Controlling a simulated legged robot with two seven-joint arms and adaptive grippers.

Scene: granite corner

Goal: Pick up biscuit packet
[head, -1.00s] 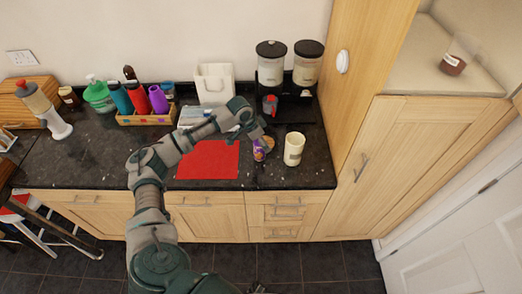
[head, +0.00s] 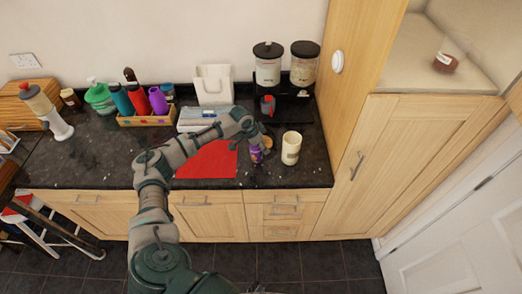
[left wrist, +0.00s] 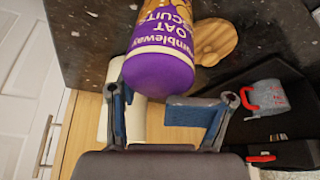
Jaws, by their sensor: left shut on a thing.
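The biscuit packet (head: 257,156) is a small purple cylinder near the front of the dark counter, just right of the red mat. In the left wrist view the packet (left wrist: 163,50) shows its purple end and a white-lettered oat biscuit label. My left gripper (head: 259,142) comes in from the left over the mat and is shut on the packet. Its blue-padded fingers (left wrist: 160,112) show in the wrist view. The gripper covers part of the packet in the head view. I cannot tell whether the packet is clear of the counter. My right gripper is not in view.
A cream canister (head: 291,148) stands close right of the packet. A round wooden disc (left wrist: 214,40) lies near it. Behind are a black stand (head: 292,108) with a grey-red mug (head: 268,105) and jars. The red mat (head: 208,160) is bare.

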